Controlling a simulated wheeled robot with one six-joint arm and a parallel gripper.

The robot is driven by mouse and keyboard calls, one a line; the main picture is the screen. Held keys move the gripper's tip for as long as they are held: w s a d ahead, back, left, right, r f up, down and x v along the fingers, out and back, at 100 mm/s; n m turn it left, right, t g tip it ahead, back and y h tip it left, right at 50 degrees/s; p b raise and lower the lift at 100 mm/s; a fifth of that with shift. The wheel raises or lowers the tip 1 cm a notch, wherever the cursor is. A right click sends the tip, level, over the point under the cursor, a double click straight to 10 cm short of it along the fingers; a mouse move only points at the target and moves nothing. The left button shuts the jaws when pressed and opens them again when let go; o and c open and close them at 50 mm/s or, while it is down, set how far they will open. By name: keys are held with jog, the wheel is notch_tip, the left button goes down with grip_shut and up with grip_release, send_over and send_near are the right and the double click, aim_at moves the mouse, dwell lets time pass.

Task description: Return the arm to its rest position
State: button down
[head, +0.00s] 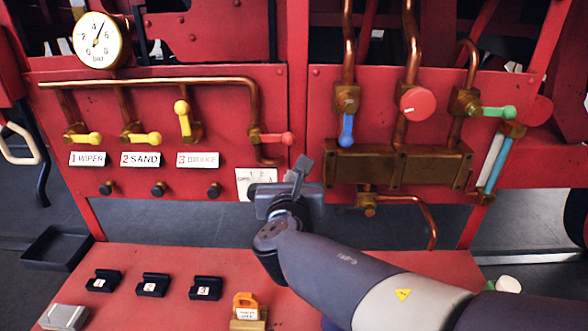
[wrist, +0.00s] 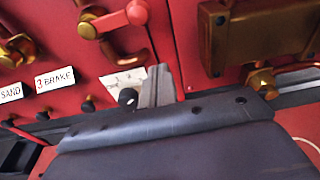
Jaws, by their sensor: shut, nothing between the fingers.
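My arm reaches in from the lower right of the head view. My gripper (head: 302,168) is shut and empty, its fingers pointing up in front of the lower middle of the red panel (head: 240,180). It partly covers a white label plate (head: 252,182) there. In the wrist view my gripper (wrist: 157,86) shows as a grey finger shape in front of the panel, beside a black knob (wrist: 127,98). The red-handled valve (head: 278,139) is just above it and apart from it in the head view.
Yellow-handled valves (head: 88,138) and copper pipes line the left panel. Blue (head: 347,130), red (head: 414,102) and green (head: 497,112) handles are at right. A red shelf (head: 130,300) below holds black numbered blocks (head: 153,285) and an orange padlock-like piece (head: 246,300). A black tray (head: 55,248) lies left.

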jog(key=shift+s+a+r, duration=0.1)
jog(key=shift+s+r, duration=0.1)
jog(key=shift+s, duration=1.8)
jog(key=shift+w, duration=0.1)
jog(key=w+p, duration=0.1)
jog(key=w, duration=0.2)
jog(key=w+r+p, duration=0.1)
jog(key=w, duration=0.2)
jog(key=w+r+p, duration=0.1)
jog(key=w, duration=0.2)
jog(key=shift+r, duration=0.15)
